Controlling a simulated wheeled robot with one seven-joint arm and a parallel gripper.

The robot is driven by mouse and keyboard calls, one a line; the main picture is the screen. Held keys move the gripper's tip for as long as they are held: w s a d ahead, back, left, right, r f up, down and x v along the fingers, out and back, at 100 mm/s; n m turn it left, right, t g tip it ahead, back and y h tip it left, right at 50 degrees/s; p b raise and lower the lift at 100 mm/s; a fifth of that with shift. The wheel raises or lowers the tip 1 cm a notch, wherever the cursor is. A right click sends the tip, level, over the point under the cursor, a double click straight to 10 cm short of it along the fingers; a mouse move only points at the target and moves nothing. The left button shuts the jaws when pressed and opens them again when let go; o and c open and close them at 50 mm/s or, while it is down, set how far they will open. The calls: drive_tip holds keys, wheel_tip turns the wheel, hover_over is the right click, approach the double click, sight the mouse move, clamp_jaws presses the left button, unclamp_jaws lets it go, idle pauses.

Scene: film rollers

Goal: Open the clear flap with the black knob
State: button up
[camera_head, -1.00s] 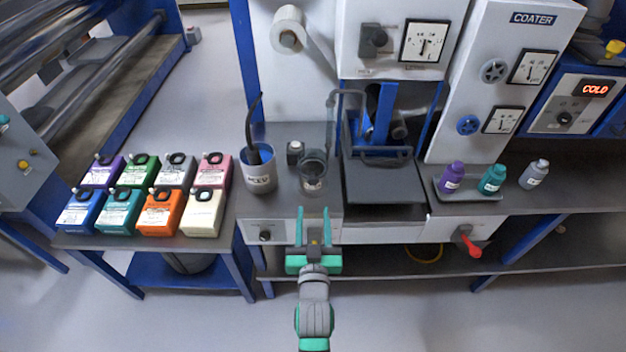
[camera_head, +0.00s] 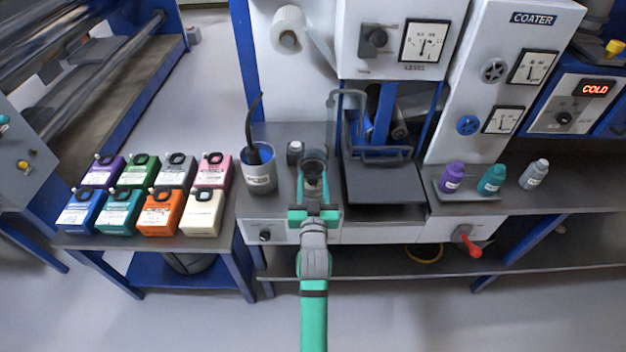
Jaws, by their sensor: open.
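My gripper (camera_head: 314,180) is open over the front of the grey bench, with its fingers pointing away from me. A small dark, see-through cup (camera_head: 314,163) shows between and just beyond the fingertips; I cannot tell if they touch it. I cannot make out a clear flap for certain. Below that panel is an opening with blue bars (camera_head: 384,115) and a dark tray (camera_head: 384,183) in front.
A grey bent tube (camera_head: 346,92) rises behind the cup. A red handle (camera_head: 468,243) sticks out below.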

drive_tip(key=shift+w, duration=0.2)
clamp_jaws()
idle(0.3)
